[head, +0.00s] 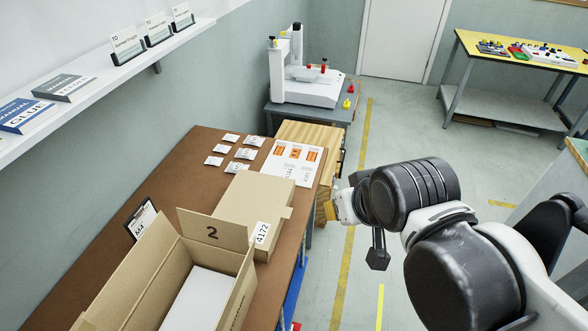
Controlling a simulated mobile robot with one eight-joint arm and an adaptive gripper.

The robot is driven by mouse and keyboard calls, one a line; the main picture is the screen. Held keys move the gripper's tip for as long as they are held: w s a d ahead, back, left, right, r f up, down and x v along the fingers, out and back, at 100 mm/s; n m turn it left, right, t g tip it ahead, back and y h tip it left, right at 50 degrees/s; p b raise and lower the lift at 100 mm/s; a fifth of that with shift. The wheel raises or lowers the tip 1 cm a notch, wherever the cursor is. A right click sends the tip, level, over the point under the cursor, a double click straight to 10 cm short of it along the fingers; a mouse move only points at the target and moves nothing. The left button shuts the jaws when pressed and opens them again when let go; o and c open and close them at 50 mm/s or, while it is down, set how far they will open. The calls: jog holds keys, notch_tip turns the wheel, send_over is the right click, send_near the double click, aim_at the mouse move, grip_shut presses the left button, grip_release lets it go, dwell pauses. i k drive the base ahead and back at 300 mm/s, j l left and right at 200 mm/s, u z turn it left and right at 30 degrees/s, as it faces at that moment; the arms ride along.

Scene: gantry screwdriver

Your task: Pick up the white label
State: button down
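Several small white labels (239,153) lie flat in two rows on the brown table, left of a larger white sheet with orange marks (291,162). A white label reading 4172 (262,233) is on the side of a closed cardboard box. I cannot tell which white label the task means. My gripper (378,258) is only partly in view beyond the thick black joint of my arm, to the right of the table and apart from all labels. Its fingers cannot be made out clearly.
An open cardboard box marked 2 (212,232) fills the table's near end, with a clipboard reading M4 (141,219) beside it. A wall shelf (95,87) overhangs at upper left. A white gantry machine (306,88) stands behind.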

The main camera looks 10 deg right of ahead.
aim_at(288, 170)
jog(key=i+l+u, duration=0.4)
jog(key=l, duration=0.15)
jog(key=i+l+u, duration=0.4)
jog(key=l, duration=0.25)
jog(key=l+u, duration=0.2)
jog(key=l, duration=0.15)
jog(key=i+l+u, duration=0.2)
jog(key=l, duration=0.2)
jog(key=l+u, duration=0.2)
jog(key=l, duration=0.15)
